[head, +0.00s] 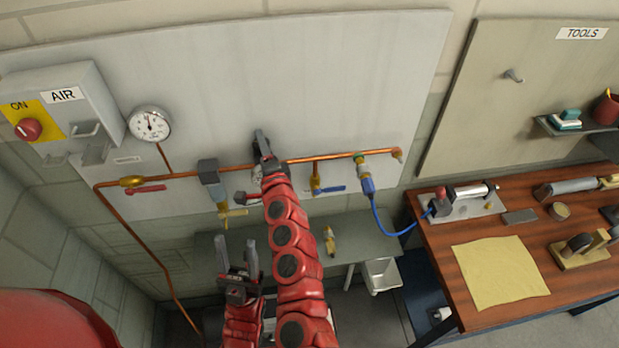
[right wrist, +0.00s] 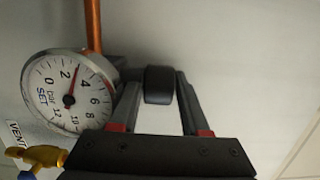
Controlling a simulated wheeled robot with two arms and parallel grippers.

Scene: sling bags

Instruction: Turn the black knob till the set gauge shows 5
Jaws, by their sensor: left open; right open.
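The black knob (right wrist: 159,86) shows in the right wrist view, between the fingertips of my right gripper (right wrist: 157,92). The fingers stand on either side of it, close to its sides; contact is hard to tell. The set gauge (right wrist: 68,98), a round white dial marked SET and bar, is left of the knob. Its red needle points between 2 and 4, about 3. My left gripper (head: 238,258) is open and empty, lower down, apart from the wall.
Another gauge (head: 150,124) and a grey AIR box (head: 75,115) with a red knob are at left. A copper pipe (head: 335,156) runs along the panel with several valves. A blue hose (head: 381,216) leads to the wooden bench (head: 440,262). In the wrist view, a yellow valve (right wrist: 40,155) sits near the VENT label.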

